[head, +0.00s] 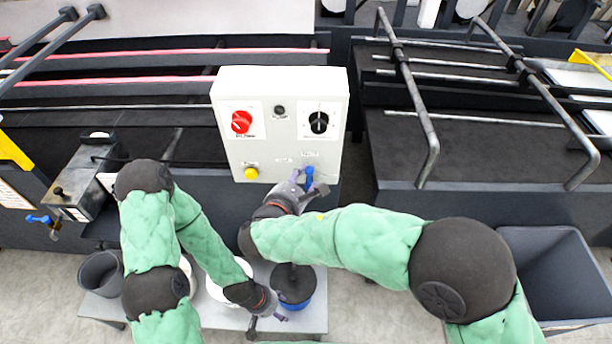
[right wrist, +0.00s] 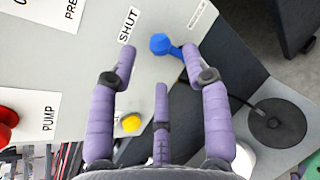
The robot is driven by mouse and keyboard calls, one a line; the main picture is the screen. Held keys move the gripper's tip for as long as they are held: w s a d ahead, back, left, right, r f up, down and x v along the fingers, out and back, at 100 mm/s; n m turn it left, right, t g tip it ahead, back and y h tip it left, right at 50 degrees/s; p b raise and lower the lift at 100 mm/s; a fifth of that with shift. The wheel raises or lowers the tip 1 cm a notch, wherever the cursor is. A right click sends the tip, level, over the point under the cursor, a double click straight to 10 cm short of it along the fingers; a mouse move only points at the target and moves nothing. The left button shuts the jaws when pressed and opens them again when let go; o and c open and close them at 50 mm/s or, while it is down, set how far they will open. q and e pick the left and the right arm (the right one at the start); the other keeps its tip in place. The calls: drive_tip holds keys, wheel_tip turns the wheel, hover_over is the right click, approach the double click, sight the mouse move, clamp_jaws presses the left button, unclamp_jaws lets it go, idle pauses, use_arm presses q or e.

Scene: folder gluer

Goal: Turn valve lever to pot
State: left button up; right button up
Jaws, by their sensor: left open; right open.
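The blue valve lever (head: 309,175) is at the lower right of the white control box (head: 232,90). In the right wrist view the lever (right wrist: 160,44) has its round end towards the left, near a SHUT label (right wrist: 129,24); a second label above it is too small to read. My right gripper (head: 304,187) is open at the lever, with its purple fingers (right wrist: 158,62) on either side of the lever's end. The right-hand finger overlaps the stem; I cannot tell if they touch. My left gripper (head: 266,322) is open and empty, low beside a blue pot with a dark lid (head: 293,283).
The box also carries a red knob (head: 241,122), a black knob (head: 319,122) and a yellow button (head: 251,173). A small grey table (head: 99,307) holds containers. A grey bin (head: 560,270) stands at right. Another blue valve handle (head: 38,218) is at far left.

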sight(308, 173)
drive_tip(key=shift+b+x, duration=0.4)
drive_tip(key=shift+x, duration=1.75)
drive_tip(key=shift+r, duration=0.1)
clamp_jaws()
